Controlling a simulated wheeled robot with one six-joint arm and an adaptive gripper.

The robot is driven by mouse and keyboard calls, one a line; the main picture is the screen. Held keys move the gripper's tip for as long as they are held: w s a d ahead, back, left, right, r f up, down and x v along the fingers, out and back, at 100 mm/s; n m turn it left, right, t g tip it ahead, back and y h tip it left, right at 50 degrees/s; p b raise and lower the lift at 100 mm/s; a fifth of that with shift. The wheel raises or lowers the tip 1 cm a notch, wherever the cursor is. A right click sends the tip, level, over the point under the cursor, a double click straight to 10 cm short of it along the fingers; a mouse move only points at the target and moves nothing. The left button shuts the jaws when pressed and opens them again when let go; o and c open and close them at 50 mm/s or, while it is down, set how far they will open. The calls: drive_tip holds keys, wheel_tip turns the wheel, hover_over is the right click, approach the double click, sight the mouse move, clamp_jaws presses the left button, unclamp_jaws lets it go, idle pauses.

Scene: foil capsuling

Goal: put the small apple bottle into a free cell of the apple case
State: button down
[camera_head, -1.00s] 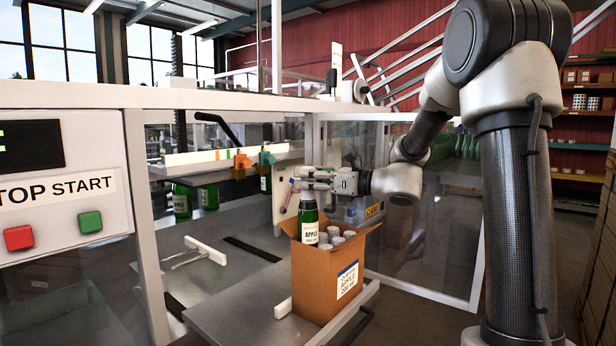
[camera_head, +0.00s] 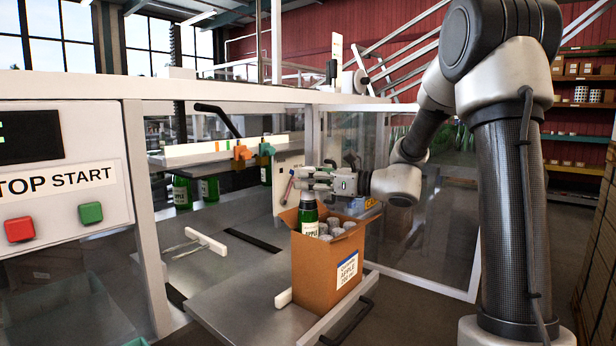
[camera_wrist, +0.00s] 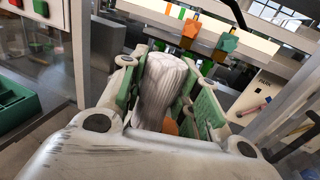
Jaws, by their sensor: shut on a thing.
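The small apple bottle (camera_head: 308,222) is green with a white label reading APPLE. It stands upright at the left side of the apple case (camera_head: 318,275), its lower part hidden behind the case wall. The case is an open brown carton with a white and blue label, and several grey-topped bottles (camera_head: 338,229) stand inside it. My gripper (camera_head: 312,183) is above the case, shut on the bottle's top. In the wrist view, the silvery foil top (camera_wrist: 165,85) sits between the green finger pads. Whether the bottle touches the cell floor is hidden.
Green bottles (camera_head: 182,192) stand at the machine behind. A clear panel (camera_head: 430,230) is at the right. A control box with red and green buttons (camera_head: 90,212) is at the left.

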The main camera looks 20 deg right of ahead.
sight(308, 205)
drive_tip(key=shift+f, duration=3.8)
drive_tip(key=shift+r, duration=0.15)
